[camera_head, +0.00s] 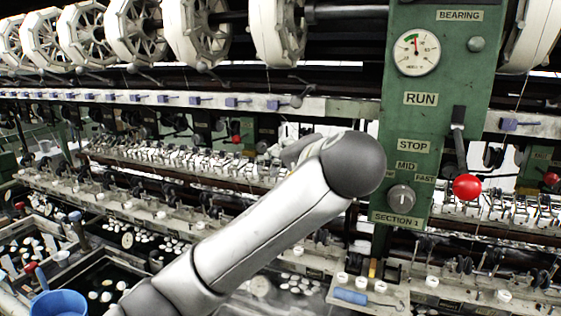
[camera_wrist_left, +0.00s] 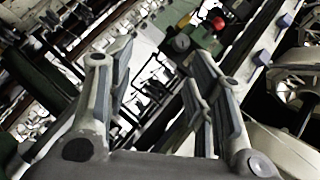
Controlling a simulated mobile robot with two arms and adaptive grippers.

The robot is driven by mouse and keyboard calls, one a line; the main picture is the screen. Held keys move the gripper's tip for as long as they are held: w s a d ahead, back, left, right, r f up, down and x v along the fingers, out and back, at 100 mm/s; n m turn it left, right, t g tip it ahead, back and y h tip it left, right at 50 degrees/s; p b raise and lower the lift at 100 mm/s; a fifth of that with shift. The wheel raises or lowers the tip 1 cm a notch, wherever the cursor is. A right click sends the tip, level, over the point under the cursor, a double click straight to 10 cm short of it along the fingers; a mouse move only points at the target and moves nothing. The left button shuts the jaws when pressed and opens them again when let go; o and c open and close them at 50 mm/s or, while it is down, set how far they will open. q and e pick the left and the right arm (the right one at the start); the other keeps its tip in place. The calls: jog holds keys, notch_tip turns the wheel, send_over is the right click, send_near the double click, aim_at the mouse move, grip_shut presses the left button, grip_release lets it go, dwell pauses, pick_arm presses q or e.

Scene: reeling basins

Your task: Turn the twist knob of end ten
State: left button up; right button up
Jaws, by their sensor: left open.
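Several small blue-purple knobs stand in a row along the pale rail in the head view, one of them a blue knob (camera_head: 232,102). I cannot read end numbers, so I cannot tell which belongs to end ten. In the left wrist view a blue knob (camera_wrist_left: 285,21) sits on the rail at the upper right, beyond my right-hand finger. My left gripper (camera_wrist_left: 160,60) is open, with nothing seen between its fingers. In the head view my left arm reaches up from the lower left towards the machine, and its gripper is mostly hidden behind the arm. My right gripper is not in view.
A green control panel (camera_head: 430,120) with a gauge (camera_head: 416,52) and a red ball lever (camera_head: 467,187) stands right of my arm. White reels (camera_head: 205,35) hang above the rail. Basins with white cocoons (camera_head: 105,285) and a blue bowl (camera_head: 58,304) are at the lower left.

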pick_arm(q)
jog(key=w+f+n+h, duration=0.3)
jog(key=f+n+h, duration=0.15)
jog(key=f, duration=0.45)
jog(key=n+t+p, duration=0.3)
jog(key=n+t, duration=0.4)
jog(key=n, duration=0.9)
send_near(263, 150)
jog(key=shift+h, duration=0.45)
jog(key=p+x, duration=0.1)
jog(key=x, duration=0.2)
jog(key=p+x, duration=0.2)
jog(key=x, duration=0.2)
jog(key=shift+a, duration=0.2)
jog(key=shift+p+x, duration=0.4)
jog(key=shift+x, duration=0.4)
